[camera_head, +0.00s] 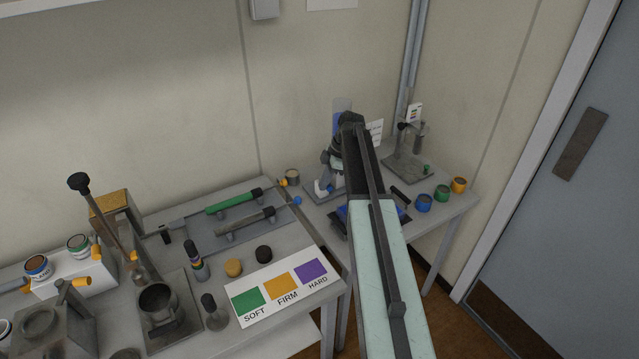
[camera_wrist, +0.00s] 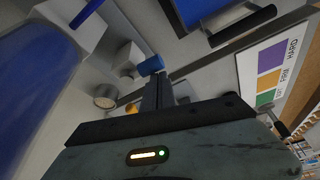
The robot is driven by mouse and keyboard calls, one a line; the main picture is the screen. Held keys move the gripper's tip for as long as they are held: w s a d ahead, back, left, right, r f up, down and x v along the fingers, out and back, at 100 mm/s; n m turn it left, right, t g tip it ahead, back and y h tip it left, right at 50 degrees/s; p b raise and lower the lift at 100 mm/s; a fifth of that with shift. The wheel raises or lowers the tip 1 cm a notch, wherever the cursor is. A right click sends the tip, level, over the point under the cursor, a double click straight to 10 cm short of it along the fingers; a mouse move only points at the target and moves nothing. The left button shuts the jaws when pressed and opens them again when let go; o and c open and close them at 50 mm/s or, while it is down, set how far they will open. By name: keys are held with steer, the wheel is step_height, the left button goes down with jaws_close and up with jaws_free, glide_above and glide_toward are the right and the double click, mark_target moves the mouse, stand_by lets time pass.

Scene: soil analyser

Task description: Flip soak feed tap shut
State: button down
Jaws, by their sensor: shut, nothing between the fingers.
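I cannot tell for certain which part is the soak feed tap. A small blue lever (camera_wrist: 87,13) on a white block (camera_wrist: 70,30) shows at the upper left of the wrist view and may be it. In the head view a white and blue fitting (camera_head: 323,188) stands below the end of my arm, on the far table by a blue column (camera_head: 341,105). My gripper (camera_wrist: 160,80) is shut and empty, with its fingers apart from the lever in the wrist picture. My arm hides part of this apparatus in the head view.
A large blue cylinder (camera_wrist: 30,80) fills the left of the wrist view. A blue-ended rod (camera_head: 297,201), an orange-ended rod (camera_head: 283,182) and a tin (camera_head: 292,177) lie nearby. A colour card (camera_head: 280,288) lies on the near bench. Blue, green and orange pots stand right of my arm.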

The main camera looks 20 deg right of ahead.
steer(key=shift+s+d, duration=0.15)
steer(key=shift+d, duration=0.1)
stand_by(0.7)
step_height(320, 180, up, 10)
steer(key=p, duration=1)
steer(key=shift+a, duration=0.35)
steer(key=shift+r, duration=0.1)
